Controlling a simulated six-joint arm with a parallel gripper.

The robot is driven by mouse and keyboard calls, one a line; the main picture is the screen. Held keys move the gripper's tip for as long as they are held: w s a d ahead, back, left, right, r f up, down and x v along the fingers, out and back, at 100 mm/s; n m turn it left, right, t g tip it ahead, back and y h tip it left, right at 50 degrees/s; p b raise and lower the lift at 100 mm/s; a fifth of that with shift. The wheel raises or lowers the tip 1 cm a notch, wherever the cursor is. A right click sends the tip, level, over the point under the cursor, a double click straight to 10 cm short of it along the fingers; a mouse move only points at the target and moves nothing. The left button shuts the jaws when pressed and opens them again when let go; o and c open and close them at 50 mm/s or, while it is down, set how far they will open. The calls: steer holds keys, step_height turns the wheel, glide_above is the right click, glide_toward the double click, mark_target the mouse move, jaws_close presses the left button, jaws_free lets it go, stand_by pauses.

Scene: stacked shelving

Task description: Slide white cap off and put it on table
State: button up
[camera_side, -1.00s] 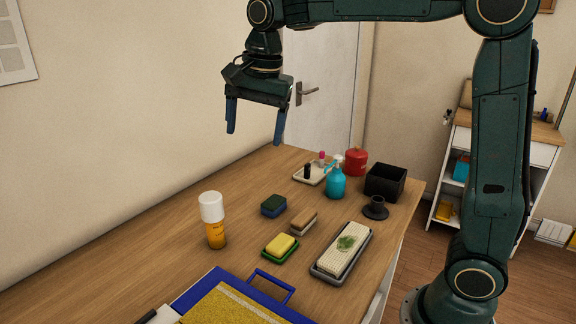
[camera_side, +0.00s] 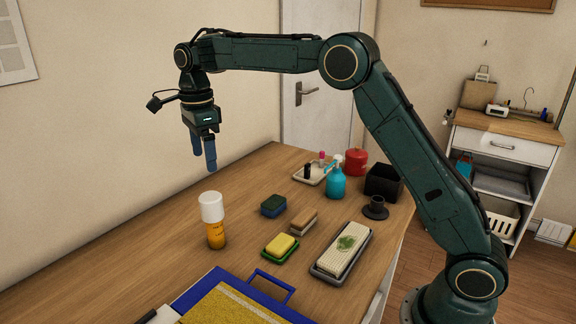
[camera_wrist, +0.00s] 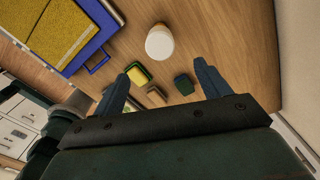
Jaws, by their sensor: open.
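The white cap (camera_side: 212,207) sits on top of an upright orange bottle (camera_side: 216,236) on the wooden table. In the wrist view the white cap (camera_wrist: 160,42) is seen from above, beyond the fingertips, and hides most of the bottle. My gripper (camera_side: 204,166) is above the bottle, pointing down, with clear air between the fingertips and the cap. In the wrist view my gripper (camera_wrist: 161,70) shows its two blue fingers spread apart with nothing between them.
On the table (camera_side: 150,262) are a green sponge (camera_side: 273,206), a brown brush (camera_side: 304,221), a yellow sponge (camera_side: 281,244) on a green dish, a grey tray (camera_side: 318,272), a blue-framed board (camera_side: 213,278) and a teal spray bottle (camera_side: 336,184). The table left of the bottle is clear.

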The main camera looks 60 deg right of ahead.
mark_target(210, 196)
steer(key=shift+f, duration=0.15)
steer(key=shift+f, duration=6.75)
steer(key=c, duration=1)
